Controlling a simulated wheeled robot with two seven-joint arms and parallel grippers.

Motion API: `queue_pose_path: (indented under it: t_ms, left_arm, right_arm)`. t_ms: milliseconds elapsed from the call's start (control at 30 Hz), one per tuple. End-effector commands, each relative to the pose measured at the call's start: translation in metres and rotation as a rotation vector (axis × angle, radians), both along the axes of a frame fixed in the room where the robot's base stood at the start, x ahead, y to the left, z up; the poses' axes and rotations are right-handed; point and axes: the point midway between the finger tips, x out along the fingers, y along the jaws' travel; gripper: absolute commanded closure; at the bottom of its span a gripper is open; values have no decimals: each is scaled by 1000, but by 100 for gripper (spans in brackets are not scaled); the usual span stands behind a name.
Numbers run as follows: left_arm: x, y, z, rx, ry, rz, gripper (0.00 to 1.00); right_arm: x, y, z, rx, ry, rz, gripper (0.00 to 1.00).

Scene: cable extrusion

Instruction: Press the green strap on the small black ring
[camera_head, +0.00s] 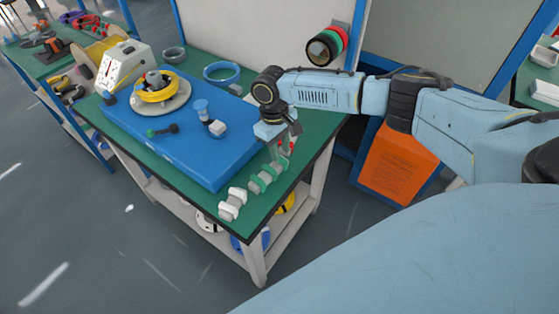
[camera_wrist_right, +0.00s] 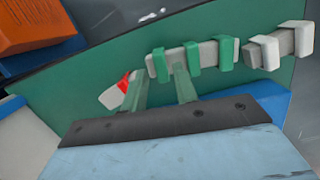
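Green straps (camera_head: 256,184) sit around a grey bar near the front right corner of the table. The right wrist view shows several green straps (camera_wrist_right: 193,55) on that bar. My right gripper (camera_head: 284,150) is above the table beside the far end of the bar. In the right wrist view its two fingers (camera_wrist_right: 160,88) stand apart, with nothing held between them; one fingertip overlaps the bar between straps. Whether it touches cannot be told. A small black piece with a green end (camera_head: 162,130) lies on the blue board (camera_head: 200,165). I cannot clearly identify a small black ring. My left gripper is not in view.
A bar with white straps (camera_head: 232,204) lies at the table's front edge. A white-and-red piece (camera_wrist_right: 115,93) is beside my fingers. The board carries a yellow coil (camera_head: 158,92) and a blue-topped post (camera_head: 202,110). A blue ring (camera_head: 221,73) is behind. An orange box (camera_head: 396,165) stands right.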

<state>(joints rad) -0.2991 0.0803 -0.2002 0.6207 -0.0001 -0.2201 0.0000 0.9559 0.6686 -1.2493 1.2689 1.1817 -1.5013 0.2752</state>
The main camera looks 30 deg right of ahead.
Motion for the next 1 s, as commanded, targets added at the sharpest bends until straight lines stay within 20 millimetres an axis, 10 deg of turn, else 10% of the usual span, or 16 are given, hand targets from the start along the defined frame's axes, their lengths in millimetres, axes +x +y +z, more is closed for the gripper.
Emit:
queue_pose_path:
  t_ms: [1000]
  left_arm:
    - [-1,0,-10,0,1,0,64]
  right_arm:
    - [0,0,-25,1,1,0,71]
